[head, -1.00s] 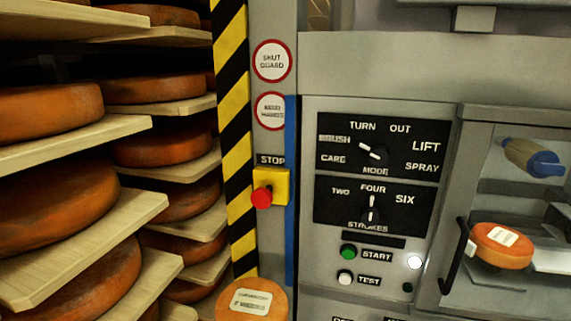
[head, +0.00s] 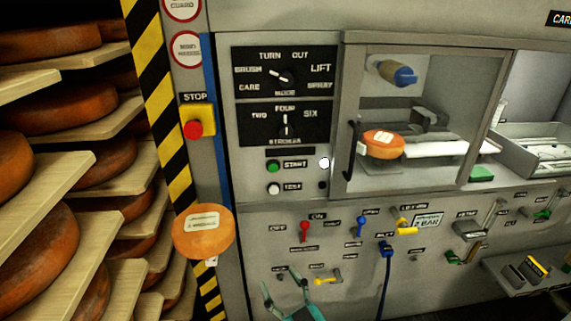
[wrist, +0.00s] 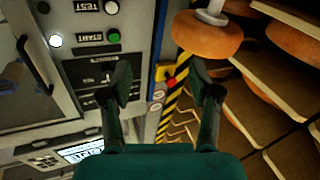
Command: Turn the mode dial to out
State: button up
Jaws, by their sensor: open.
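The mode dial (head: 282,76) is a dark knob with a white mark on the upper black panel of the machine. Its mark slants up and left, towards the BRUSH label. The OUT label (head: 300,55) stands above and right of it. My gripper (head: 286,290) is at the bottom of the head view, well below the dial in the picture. Its teal fingers are apart and empty. In the wrist view my gripper (wrist: 164,86) is open, with the panel upside down behind the left finger; I cannot make out the mode dial there.
The strokes dial (head: 285,127) sits just below, above the green START button (head: 272,166). A red stop button (head: 193,129) and an orange cheese wheel (head: 203,232) are at the left. Shelves of cheese wheels fill the far left. Levers line the lower panel.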

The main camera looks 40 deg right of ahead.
jog(key=w+d+r+m+t+h, duration=0.1)
jog(key=w+d+r+h, duration=0.1)
jog(key=w+d+r, duration=0.4)
jog(key=w+d+r+h, duration=0.1)
jog(key=w+r, duration=0.2)
jog(key=r, duration=0.5)
jog(key=m+h, duration=0.2)
jog(key=h, duration=0.2)
send_near(287, 82)
jog(key=x, duration=0.9)
jog(key=shift+w+d+r, duration=0.15)
jog(key=shift+w+r, duration=0.05)
jog(key=shift+w, duration=0.15)
jog(key=c, duration=1.2)
